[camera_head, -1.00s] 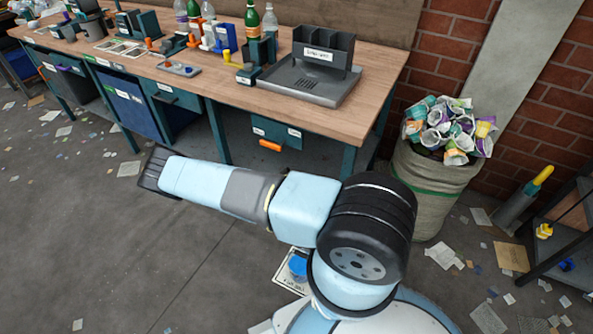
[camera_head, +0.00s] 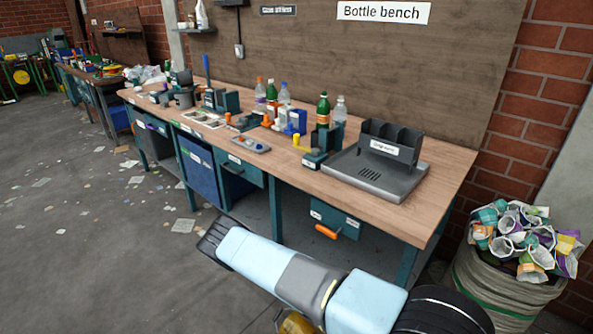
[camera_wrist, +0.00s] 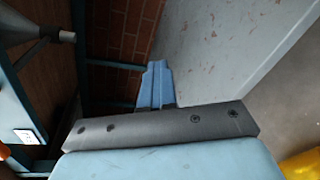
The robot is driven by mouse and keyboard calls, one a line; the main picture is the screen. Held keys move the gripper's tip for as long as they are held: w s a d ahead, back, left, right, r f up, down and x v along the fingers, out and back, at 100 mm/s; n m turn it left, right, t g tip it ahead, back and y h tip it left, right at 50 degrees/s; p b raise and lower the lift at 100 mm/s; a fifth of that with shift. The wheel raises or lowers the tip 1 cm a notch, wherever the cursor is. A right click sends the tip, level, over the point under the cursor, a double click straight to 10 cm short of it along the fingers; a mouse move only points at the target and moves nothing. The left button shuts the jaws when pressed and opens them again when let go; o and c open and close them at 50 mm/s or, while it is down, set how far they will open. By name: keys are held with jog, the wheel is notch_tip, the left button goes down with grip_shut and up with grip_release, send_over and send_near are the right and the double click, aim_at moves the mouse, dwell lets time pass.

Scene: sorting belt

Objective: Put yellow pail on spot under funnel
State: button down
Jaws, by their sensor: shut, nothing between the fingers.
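My gripper (camera_wrist: 155,85) shows in the wrist view as two light blue fingers pressed together with nothing between them. It is above the floor, close to the bench's underside. In the head view my arm reaches left in front of the bench, and the fingers cannot be made out. A yellow object (camera_head: 297,322) is partly hidden behind my arm at the bottom edge; I cannot tell if it is the pail. A yellow patch (camera_wrist: 303,165) also shows in the wrist view's lower right corner. A grey cone-shaped piece (camera_wrist: 62,36), possibly the funnel, is at upper left there. No spot is identifiable.
The wooden bench (camera_head: 440,165) carries bottles, a dark divided bin (camera_head: 390,145) on a grey tray and a small yellow cup (camera_head: 296,140). An orange-handled drawer (camera_head: 335,222) hangs below. A sack of crushed cups (camera_head: 500,285) stands right.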

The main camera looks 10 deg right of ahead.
jog(key=w+a+r+m+g+y, duration=0.25)
jog(key=w+a+r+m, duration=0.2)
jog(key=a+r, duration=0.35)
jog(key=w+a+r+m+g+y, duration=0.2)
jog(key=w+a+r+m+y, duration=0.25)
jog(key=r, duration=0.55)
jog(key=s+a+r+m+y, duration=0.1)
jog(key=a+r+y, duration=0.2)
jog(key=r, duration=0.9)
jog(key=a+r+m+y, duration=0.1)
jog(key=a+r+y, duration=0.1)
jog(key=r, duration=0.9)
jog(key=s+d+r+y, duration=0.1)
jog(key=s+r, duration=0.6)
jog(key=r, duration=0.3)
jog(key=s+r+y, duration=0.1)
jog(key=s+r, duration=0.5)
jog(key=r, duration=0.4)
jog(key=s+d+r, duration=0.2)
jog(key=s+r, duration=0.1)
jog(key=s, duration=0.4)
jog(key=s+d+r+m+h, duration=0.1)
jog(key=s+d+r, duration=0.1)
jog(key=s, duration=0.6)
jog(key=s+d+r+m, duration=0.1)
jog(key=s+d+r, duration=0.1)
jog(key=s, duration=0.5)
jog(key=shift+s+r+h, duration=0.2)
jog(key=shift+r+h, duration=0.2)
jog(key=shift+r, duration=0.45)
